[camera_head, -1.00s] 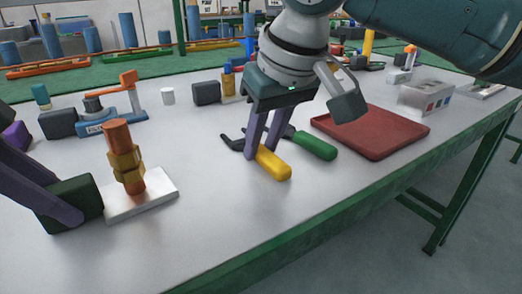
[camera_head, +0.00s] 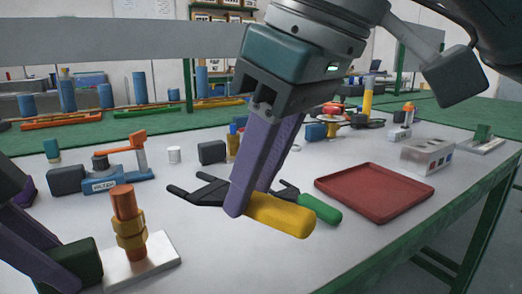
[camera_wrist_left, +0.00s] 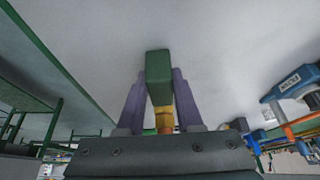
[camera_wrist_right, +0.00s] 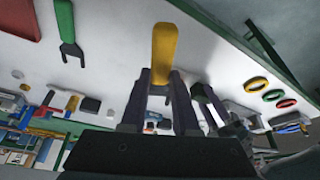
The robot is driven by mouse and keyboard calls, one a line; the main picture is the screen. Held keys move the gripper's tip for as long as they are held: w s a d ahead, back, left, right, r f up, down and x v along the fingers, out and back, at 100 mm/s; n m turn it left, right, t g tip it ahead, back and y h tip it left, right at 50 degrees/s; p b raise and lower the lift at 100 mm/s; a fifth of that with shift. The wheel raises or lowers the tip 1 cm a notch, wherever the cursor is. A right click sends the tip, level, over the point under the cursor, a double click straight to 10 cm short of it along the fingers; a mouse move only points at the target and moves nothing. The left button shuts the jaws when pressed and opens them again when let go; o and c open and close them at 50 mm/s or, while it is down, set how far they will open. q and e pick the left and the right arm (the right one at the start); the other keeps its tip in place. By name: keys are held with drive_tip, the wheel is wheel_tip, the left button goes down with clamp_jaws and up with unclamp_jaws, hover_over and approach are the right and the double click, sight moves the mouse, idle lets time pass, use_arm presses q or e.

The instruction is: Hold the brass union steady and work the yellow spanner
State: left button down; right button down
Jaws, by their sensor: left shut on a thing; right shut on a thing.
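The brass union (camera_head: 130,235) stands upright on a copper pipe above a pale metal plate (camera_head: 150,265). My left gripper (camera_head: 62,268) is at the lower left, beside the union, shut on a dark green block (camera_head: 82,262). The block also fills the space between the fingers in the left wrist view (camera_wrist_left: 158,75), with the union partly hidden beyond it. My right gripper (camera_head: 250,205) is shut on the yellow spanner (camera_head: 285,216) by its handle near the dark jaw. The spanner appears raised above the table; it also shows in the right wrist view (camera_wrist_right: 164,55).
A green-handled spanner (camera_head: 320,208) lies just behind the yellow one. A red tray (camera_head: 375,192) is to the right. The table front between union and spanner is clear.

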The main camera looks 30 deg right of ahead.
sight(263, 222)
drive_tip(key=shift+n+y, duration=0.3)
drive_tip(key=shift+n, duration=0.5)
drive_tip(key=s, duration=0.1)
drive_tip(key=s+a, duration=0.1)
drive_tip(key=s, duration=0.2)
drive_tip(key=shift+s+a+f, duration=0.15)
drive_tip(key=shift+a+f, duration=0.2)
drive_tip(key=shift+f, duration=0.05)
drive_tip(key=shift+f, duration=0.1)
drive_tip(key=f, duration=0.1)
drive_tip(key=w+a+f, duration=0.1)
drive_tip(key=w, duration=0.1)
drive_tip(key=shift+w+a+f, duration=0.25)
drive_tip(key=shift+f, duration=0.15)
drive_tip(key=shift+w+a, duration=0.4)
drive_tip(key=shift+w, duration=0.2)
drive_tip(key=shift+w+a, duration=0.35)
drive_tip(key=shift+w, duration=0.2)
drive_tip(key=shift+w+a, duration=0.3)
drive_tip(key=shift+w, duration=0.25)
drive_tip(key=shift+w+a, duration=0.3)
drive_tip(key=shift+w, duration=0.2)
